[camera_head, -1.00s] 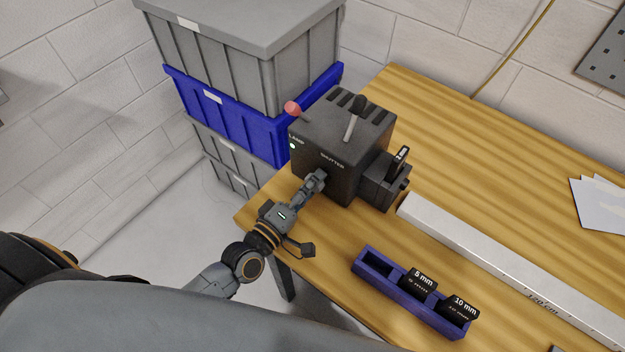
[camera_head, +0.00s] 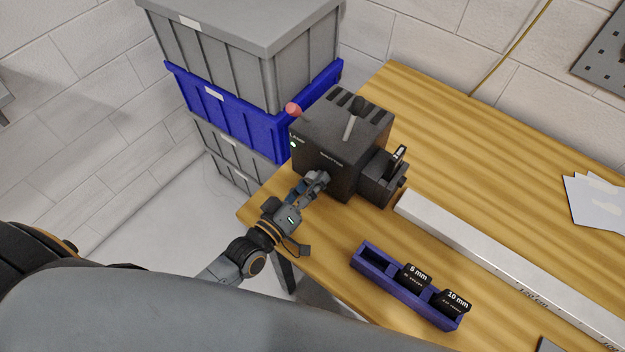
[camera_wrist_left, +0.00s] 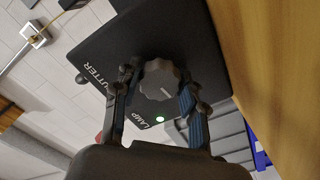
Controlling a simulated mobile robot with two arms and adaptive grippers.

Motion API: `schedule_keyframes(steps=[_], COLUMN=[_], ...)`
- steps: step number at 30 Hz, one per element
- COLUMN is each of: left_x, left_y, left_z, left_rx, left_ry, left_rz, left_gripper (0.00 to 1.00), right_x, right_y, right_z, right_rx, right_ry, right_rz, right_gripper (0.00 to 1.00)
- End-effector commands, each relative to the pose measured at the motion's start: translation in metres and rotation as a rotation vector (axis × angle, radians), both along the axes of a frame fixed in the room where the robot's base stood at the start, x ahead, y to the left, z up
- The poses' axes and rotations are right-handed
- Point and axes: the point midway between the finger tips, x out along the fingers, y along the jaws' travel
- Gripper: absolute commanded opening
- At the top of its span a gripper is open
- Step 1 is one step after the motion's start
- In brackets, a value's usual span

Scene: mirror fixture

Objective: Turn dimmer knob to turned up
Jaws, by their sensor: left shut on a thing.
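The dimmer knob (camera_wrist_left: 158,82) is a dark, ribbed round knob with a pale pointer line, on the front of the dark lamp box (camera_head: 335,150). My left gripper (camera_head: 318,180) reaches the front face of this box from the lower left. In the left wrist view its two fingers stand on either side of the knob and are shut on it. In the head view the gripper largely hides the knob. A small light glows (camera_wrist_left: 161,119) beside the word LAMP. My right gripper is not in view.
The box has a lever (camera_head: 352,120) on top and a slide holder (camera_head: 384,178) at its right. A blue rack (camera_head: 375,284) with labelled slides and a long white rail (camera_head: 480,255) lie on the wooden table. Stacked crates (camera_head: 225,125) stand at the left.

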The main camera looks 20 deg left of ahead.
Motion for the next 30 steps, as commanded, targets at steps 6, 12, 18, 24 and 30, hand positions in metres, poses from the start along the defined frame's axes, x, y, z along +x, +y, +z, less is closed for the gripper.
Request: schedule_keyframes(steps=[6, 12, 18, 24, 30], left_x=[0.000, 0.000, 0.000, 0.000, -0.018], left_y=[0.000, 0.000, 0.000, 0.000, 0.006], left_z=[-0.001, -0.001, -0.001, -0.001, -0.002], left_rx=[0.005, 0.006, 0.004, 0.004, 0.006], left_ry=[0.000, 0.002, 0.001, 0.000, 0.003], left_rz=[-0.001, -0.001, -0.001, 0.000, -0.001], left_gripper=[0.10, 0.44, 0.65, 0.65, 0.65], right_x=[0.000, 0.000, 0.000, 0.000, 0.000], right_y=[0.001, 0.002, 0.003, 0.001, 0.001], right_z=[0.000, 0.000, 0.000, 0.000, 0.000], right_rx=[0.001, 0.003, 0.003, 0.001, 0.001], right_ry=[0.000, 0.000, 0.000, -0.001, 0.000], right_rz=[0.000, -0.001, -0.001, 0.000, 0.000], right_gripper=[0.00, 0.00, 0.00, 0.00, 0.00])
